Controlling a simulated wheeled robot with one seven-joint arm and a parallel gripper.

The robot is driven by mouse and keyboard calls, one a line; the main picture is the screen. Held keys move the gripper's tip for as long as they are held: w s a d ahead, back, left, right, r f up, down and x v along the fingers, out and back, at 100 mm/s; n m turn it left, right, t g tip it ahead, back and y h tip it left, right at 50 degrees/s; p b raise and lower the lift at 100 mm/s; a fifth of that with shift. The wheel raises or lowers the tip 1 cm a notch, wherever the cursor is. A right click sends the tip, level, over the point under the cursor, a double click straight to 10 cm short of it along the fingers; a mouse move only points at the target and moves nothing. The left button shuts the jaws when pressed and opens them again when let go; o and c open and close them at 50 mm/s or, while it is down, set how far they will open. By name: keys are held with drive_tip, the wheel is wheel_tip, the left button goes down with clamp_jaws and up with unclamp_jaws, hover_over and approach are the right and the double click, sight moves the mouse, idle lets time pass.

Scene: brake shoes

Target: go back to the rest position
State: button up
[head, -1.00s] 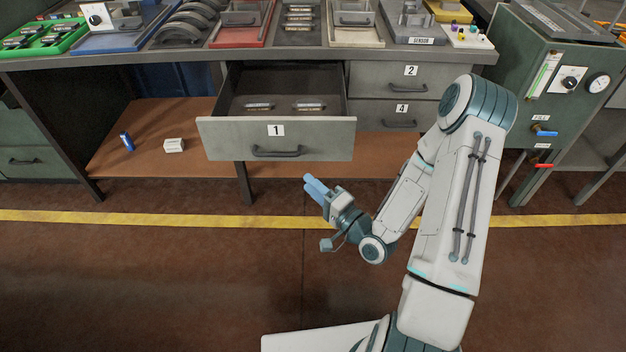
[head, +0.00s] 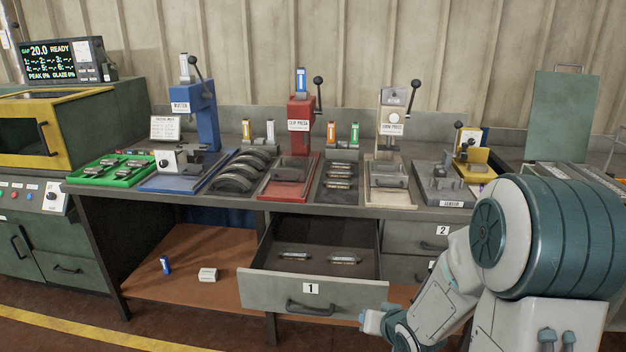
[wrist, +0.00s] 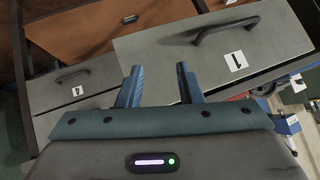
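My gripper (wrist: 159,72) is open and empty in the wrist view, its two blue fingers apart with grey drawer fronts beyond them. In the head view, my gripper (head: 370,320) shows small at the lower right of open drawer 1 (head: 313,289); its fingers are too small there to read. My arm fills the right side of that view. Drawer 1 also shows in the wrist view (wrist: 190,65), with its handle and label. I cannot tell the gap between gripper and drawer front.
Two metal parts (head: 318,257) lie in drawer 1. The bench (head: 300,207) above carries a blue press (head: 195,115), a red press (head: 301,115), trays and a green tray (head: 112,171). A blue can (head: 165,265) and white box (head: 208,274) sit on the lower shelf.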

drive_tip(key=s+d+r+g+h+p, duration=0.2)
drive_tip(key=s+r, duration=0.2)
drive_tip(key=r, duration=0.3)
drive_tip(key=s+d+r+g+h+p, duration=0.1)
drive_tip(key=s+d+r+h+p, duration=0.15)
drive_tip(key=s+r, duration=0.35)
drive_tip(key=s+a+r+n+g+y+p, duration=0.1)
drive_tip(key=s+a+r+g+y+p, duration=0.1)
drive_tip(key=s+r, duration=0.8)
drive_tip(key=shift+s+a+g+p, duration=0.5)
drive_tip(key=shift+a+g+p, duration=0.15)
drive_tip(key=shift+a, duration=0.3)
